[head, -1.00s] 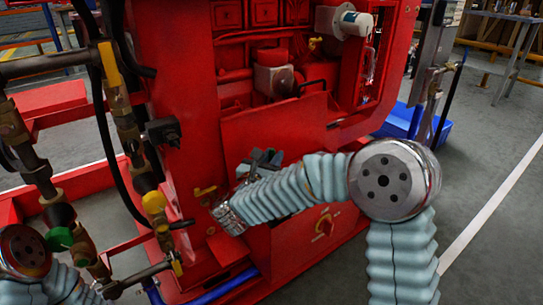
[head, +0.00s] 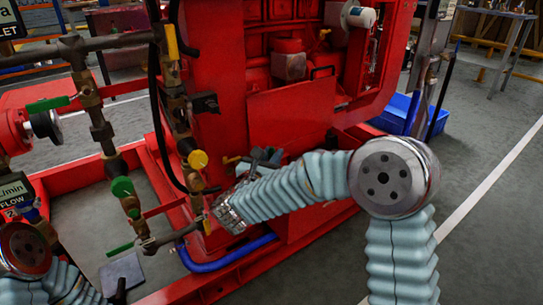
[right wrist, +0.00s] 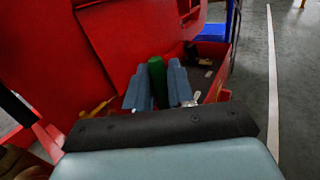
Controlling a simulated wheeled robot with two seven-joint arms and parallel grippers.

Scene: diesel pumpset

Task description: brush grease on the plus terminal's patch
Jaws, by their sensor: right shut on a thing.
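My right gripper (head: 262,160) is in front of the red pumpset's lower panel in the head view. In the right wrist view its two grey-blue fingers (right wrist: 155,88) are shut on a green handle-like rod (right wrist: 157,80). The rod's far end is hidden, so I cannot see any bristles. I cannot make out the plus terminal or its patch in either view. My left arm shows at the lower left of the head view, but I cannot make out its gripper.
The red pumpset (head: 290,115) fills the middle. Pipes with valves, including a yellow knob (head: 198,159) and a green knob (head: 122,187), stand left of my right gripper. A blue hose (head: 225,260) runs low along the red base.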

